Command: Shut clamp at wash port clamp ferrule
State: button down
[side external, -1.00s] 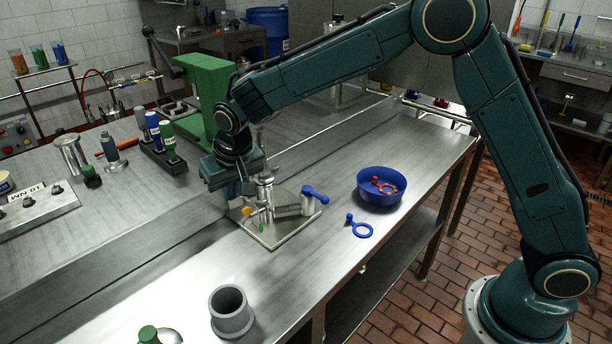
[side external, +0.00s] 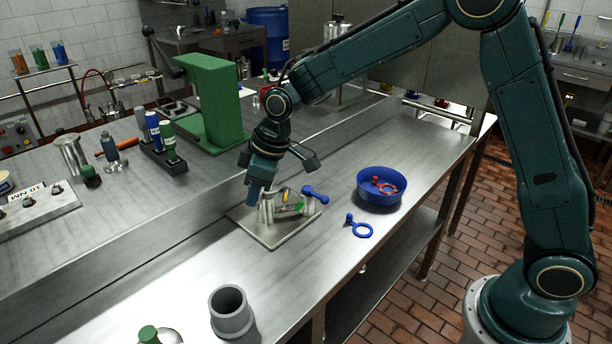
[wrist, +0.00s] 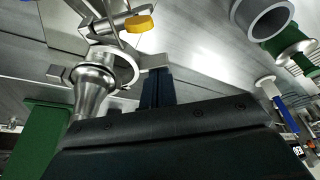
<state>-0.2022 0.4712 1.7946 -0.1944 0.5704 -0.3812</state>
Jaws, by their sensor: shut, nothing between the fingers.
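My gripper (side external: 260,192) points down at the left of the steel fittings, fingers shut and empty. In the wrist view its dark blue fingers (wrist: 156,88) are together beside the ferrule. The wash port ferrule (wrist: 95,82) is a polished, flared steel piece; its body also shows in the side view (side external: 268,207), partly behind my gripper. A steel clamp (wrist: 122,62) lies around or against its rim, with a yellow wing nut (wrist: 139,24) beside it. I cannot tell whether the clamp is fully closed, or whether my fingers touch it.
The fittings stand on a steel base plate (side external: 272,238), with a blue-handled valve (side external: 311,198) at the right. A blue bowl (side external: 380,197) holding a red ring part and a loose blue ring part (side external: 361,230) lie to the right. A grey cup (side external: 231,312) stands in front.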

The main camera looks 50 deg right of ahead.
jog(key=shift+s+d+n+g+y, duration=0.25)
jog(key=shift+d+n, duration=0.4)
jog(key=shift+n, duration=0.55)
jog(key=shift+d, duration=0.4)
